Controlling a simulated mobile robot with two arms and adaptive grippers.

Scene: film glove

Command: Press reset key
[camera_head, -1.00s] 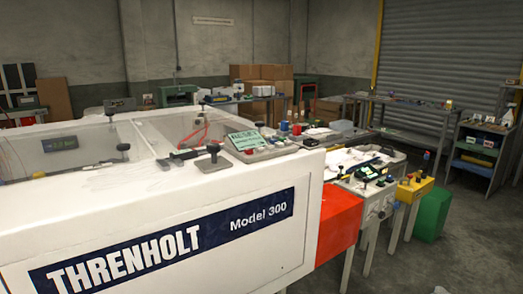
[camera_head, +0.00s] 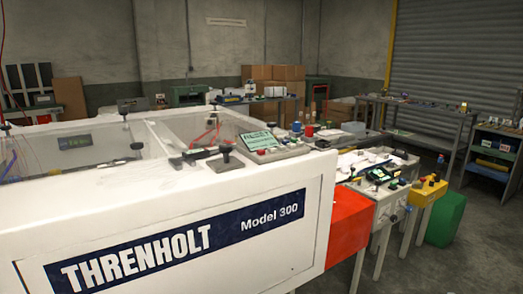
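A control panel (camera_head: 268,148) with a lit green screen (camera_head: 261,141) sits on top of the large white machine marked THRENHOLT Model 300. Small knobs or buttons (camera_head: 300,131), one of them red, stand at its right side. A second small lit screen (camera_head: 378,175) is on a grey unit to the right, with small red and green buttons beside it. Which key is the reset key is too small to tell. Neither of my grippers is in view.
The white machine (camera_head: 150,196) fills the left foreground, with clear-walled bays behind its front. A red block (camera_head: 347,227), yellow box (camera_head: 428,190) and green bin (camera_head: 446,220) stand to the right. Shelves (camera_head: 494,150) stand at the far right. The grey floor at lower right is clear.

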